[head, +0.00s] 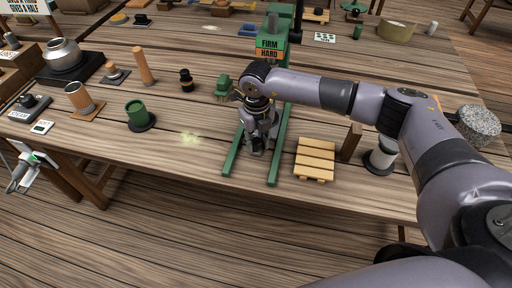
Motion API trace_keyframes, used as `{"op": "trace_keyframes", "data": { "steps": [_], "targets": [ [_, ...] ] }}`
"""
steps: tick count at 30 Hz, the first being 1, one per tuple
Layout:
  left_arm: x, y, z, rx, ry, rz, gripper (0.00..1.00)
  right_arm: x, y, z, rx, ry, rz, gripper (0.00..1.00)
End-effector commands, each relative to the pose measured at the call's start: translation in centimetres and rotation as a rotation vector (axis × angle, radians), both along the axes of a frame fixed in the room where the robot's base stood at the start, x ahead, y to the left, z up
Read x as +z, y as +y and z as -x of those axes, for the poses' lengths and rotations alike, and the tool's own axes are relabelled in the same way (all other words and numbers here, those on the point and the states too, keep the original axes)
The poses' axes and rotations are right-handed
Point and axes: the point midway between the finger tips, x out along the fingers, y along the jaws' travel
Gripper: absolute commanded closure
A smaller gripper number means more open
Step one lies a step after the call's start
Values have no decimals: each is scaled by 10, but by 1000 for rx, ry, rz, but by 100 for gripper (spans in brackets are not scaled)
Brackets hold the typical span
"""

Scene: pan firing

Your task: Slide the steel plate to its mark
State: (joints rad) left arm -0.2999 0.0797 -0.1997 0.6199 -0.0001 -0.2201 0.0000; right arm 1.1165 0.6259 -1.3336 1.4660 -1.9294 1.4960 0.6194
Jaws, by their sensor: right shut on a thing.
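My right gripper (260,143) points down at the table between the two green rails of a stand. It is shut on a small grey thing, mostly hidden by the fingers; I cannot tell for sure whether this is the steel plate. No other steel plate is clear to see. A pale yellow-green patch (190,138) lies on the table left of the rails; I cannot tell if it is the mark. My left gripper (20,178) hangs at the far left, off the table's front edge, and its fingers are too small to read.
A slatted wooden rack (314,160) is right of the rails. A green cup (138,115) on a dark base and a green brush (222,87) are left. A stone cylinder (478,126) is far right.

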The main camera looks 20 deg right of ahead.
Motion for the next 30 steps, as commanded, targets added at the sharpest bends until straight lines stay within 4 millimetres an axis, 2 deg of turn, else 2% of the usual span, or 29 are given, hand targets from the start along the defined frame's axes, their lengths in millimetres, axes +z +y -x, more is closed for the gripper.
{"op": "trace_keyframes", "data": {
  "steps": [30],
  "targets": [
    [-26,0,0,-1,0,0,60,0,-23,-35,-2,-3,0,99]
  ]
}}
